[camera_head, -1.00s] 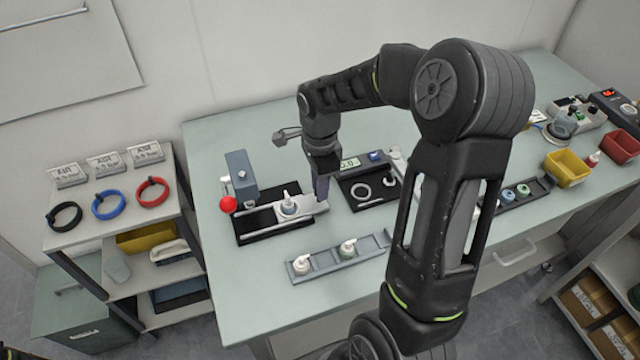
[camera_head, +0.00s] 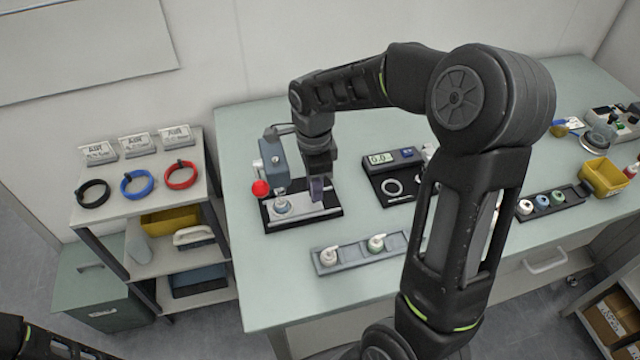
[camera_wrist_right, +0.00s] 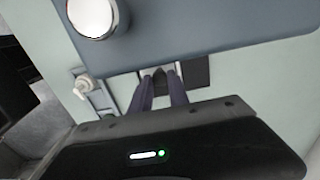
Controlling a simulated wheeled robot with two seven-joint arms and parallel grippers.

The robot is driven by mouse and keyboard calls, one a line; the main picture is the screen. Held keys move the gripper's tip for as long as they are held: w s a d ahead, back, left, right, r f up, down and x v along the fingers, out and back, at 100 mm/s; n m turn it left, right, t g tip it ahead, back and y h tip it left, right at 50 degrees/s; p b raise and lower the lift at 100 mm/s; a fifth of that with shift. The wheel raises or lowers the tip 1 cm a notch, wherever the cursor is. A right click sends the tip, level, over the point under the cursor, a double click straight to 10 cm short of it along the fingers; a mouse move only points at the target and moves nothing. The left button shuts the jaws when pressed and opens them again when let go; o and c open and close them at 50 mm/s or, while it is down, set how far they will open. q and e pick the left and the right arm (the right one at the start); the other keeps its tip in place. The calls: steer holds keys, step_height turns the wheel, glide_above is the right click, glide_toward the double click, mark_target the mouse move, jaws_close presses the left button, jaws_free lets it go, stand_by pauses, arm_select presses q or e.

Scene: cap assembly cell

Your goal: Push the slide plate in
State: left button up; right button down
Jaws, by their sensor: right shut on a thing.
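The slide plate (camera_head: 312,214) is a light grey strip on the black base (camera_head: 330,221) of a small press. It lies within the length of the base, and a white pump-like cap part (camera_head: 282,206) sits on its left portion, below the blue-grey press head (camera_head: 272,160). A red ball knob (camera_head: 261,188) is at the press's left. My right gripper (camera_head: 318,194) is down at the right part of the plate. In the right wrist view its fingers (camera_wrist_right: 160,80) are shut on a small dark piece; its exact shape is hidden. My left gripper is not in view.
A black gauge station (camera_head: 395,185) is to the right. The tabletop left of the rack is clear. A shelf with coloured rings (camera_head: 137,183) stands left of the table.

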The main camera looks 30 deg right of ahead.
steer(key=c, duration=1.3)
jaws_free()
steer(key=shift+w+a, duration=0.1)
steer(key=shift+a, duration=0.15)
steer(key=shift+o, duration=0.2)
step_height(320, 180, up, 8)
steer(key=shift+f+b, duration=0.1)
steer(key=shift+b, duration=0.45)
